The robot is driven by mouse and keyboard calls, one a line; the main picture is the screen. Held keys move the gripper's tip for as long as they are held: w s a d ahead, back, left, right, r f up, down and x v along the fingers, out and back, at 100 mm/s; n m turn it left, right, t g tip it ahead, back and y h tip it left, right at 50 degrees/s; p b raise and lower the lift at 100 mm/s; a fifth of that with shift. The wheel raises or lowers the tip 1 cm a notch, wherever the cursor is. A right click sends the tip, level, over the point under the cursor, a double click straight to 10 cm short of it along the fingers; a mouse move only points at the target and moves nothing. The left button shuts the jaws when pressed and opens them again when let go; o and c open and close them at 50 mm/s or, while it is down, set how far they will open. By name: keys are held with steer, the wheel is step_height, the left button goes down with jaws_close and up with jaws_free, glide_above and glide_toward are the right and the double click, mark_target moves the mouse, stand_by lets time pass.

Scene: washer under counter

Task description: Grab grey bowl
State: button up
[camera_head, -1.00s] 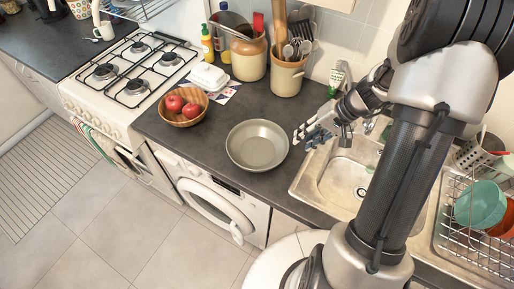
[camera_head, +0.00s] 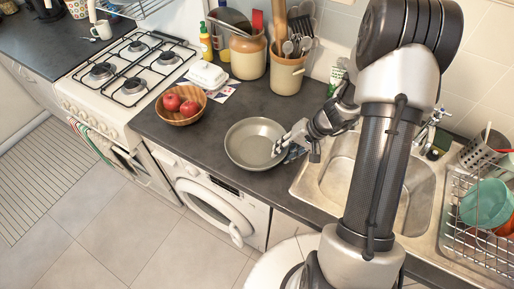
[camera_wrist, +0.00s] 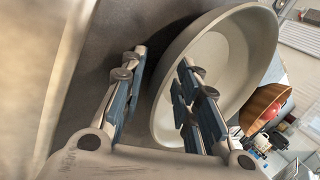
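The grey bowl (camera_head: 252,150) sits upright on the dark counter above the washing machine. It also fills much of the wrist view (camera_wrist: 215,70). My gripper (camera_head: 281,150) is at the right rim of the bowl. In the wrist view my gripper (camera_wrist: 155,85) is open, with one finger outside the bowl beside its wall and the other over the bowl's inside. The rim and wall lie between the two fingers. I cannot tell whether either finger touches the bowl.
A wooden bowl (camera_head: 181,104) with red apples stands left of the grey bowl. Utensil crocks (camera_head: 287,75) stand behind. The sink (camera_head: 335,183) is to the right, with a dish rack (camera_head: 480,235) beyond it. The counter's front edge is close to the bowl.

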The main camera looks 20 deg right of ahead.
steer(key=shift+c, duration=0.5)
jaws_close()
